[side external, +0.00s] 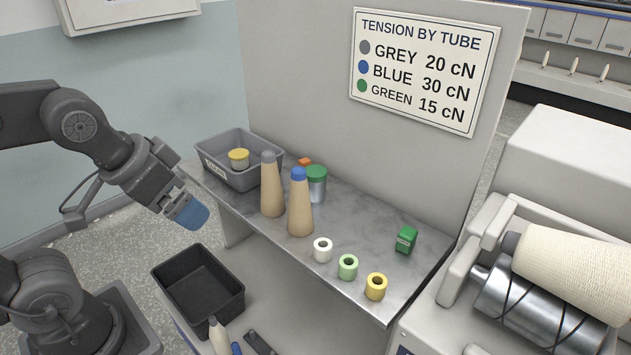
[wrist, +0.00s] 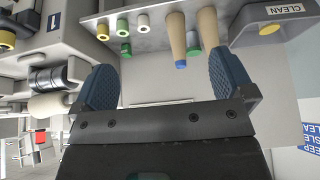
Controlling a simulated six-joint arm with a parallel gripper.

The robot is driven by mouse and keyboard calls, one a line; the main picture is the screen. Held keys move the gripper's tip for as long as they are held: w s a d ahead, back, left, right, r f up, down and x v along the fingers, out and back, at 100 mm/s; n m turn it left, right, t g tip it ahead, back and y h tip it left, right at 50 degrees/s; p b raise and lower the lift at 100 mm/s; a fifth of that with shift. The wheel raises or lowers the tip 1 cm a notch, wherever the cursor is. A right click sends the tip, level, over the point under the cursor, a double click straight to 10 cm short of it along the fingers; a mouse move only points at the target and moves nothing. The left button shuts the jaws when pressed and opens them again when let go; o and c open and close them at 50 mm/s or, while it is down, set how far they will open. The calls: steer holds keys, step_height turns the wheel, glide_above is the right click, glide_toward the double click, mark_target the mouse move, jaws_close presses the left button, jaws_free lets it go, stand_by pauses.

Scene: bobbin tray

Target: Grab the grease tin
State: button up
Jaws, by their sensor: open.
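No label reading grease shows, so I cannot tell for certain which tin is the grease tin. A metal tin with a green lid (side external: 316,186) stands upright on the shelf behind the blue-tipped cone; its lid shows partly in the wrist view (wrist: 193,51). A yellow-lidded tin (side external: 239,157) sits inside the grey bin (side external: 222,174), and its yellow part also shows in the wrist view (wrist: 269,29). My gripper (side external: 187,211) is open and empty, left of the shelf and apart from both tins. Its blue fingers are spread in the wrist view (wrist: 163,82).
A grey-tipped cone (side external: 271,188) and a blue-tipped cone (side external: 300,207) stand between my gripper and the green-lidded tin. White (side external: 323,250), green (side external: 348,267) and yellow (side external: 376,286) tubes line the front edge. A green box (side external: 406,239) stands behind them. A black bin (side external: 198,284) is below.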

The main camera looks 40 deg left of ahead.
steer(key=w+a+r+m+g+y, duration=0.1)
steer(key=w+r+m, duration=0.35)
steer(key=w, duration=0.45)
steer(key=m+g+y, duration=0.4)
steer(key=m+g, duration=0.1)
steer(key=m, duration=0.8)
glide_above(316, 171)
steer(key=d, duration=0.4)
step_height(316, 171, down, 12)
steer(key=shift+h, duration=0.3)
steer(key=x, duration=1.3)
steer(key=shift+w+f, duration=0.2)
steer(key=shift+f, duration=0.15)
steer(key=shift+c, duration=0.2)
steer(key=c, duration=1)
steer(key=shift+r, duration=0.1)
steer(key=shift+c, duration=0.5)
